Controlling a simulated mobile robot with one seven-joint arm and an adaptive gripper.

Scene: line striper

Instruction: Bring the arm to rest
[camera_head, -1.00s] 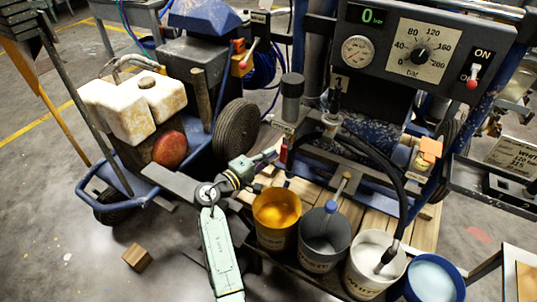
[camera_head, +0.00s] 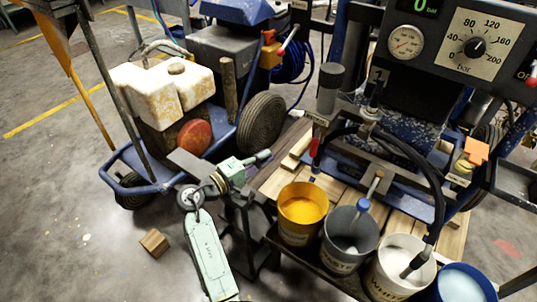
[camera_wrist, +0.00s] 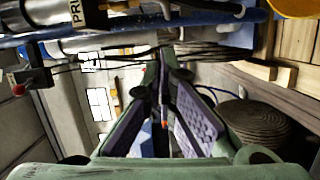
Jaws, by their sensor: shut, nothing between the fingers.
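My gripper (camera_head: 264,155) is shut and empty at the end of my pale green arm. It hangs in the air left of the valve with the red handle (camera_head: 315,146), apart from it, in front of the machine's black tyre (camera_head: 262,123). In the wrist view my gripper's two fingers (camera_wrist: 163,60) come together at the tips with nothing held. My arm is bent, with its lower link reaching up from the bottom of the head view.
A yellow paint bucket (camera_head: 302,222), a grey bucket (camera_head: 336,262), a white bucket (camera_head: 376,280) and a blue bucket (camera_head: 440,290) stand right of my arm by a wooden pallet (camera_head: 335,190). A wooden block (camera_head: 154,242) lies on open floor at left.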

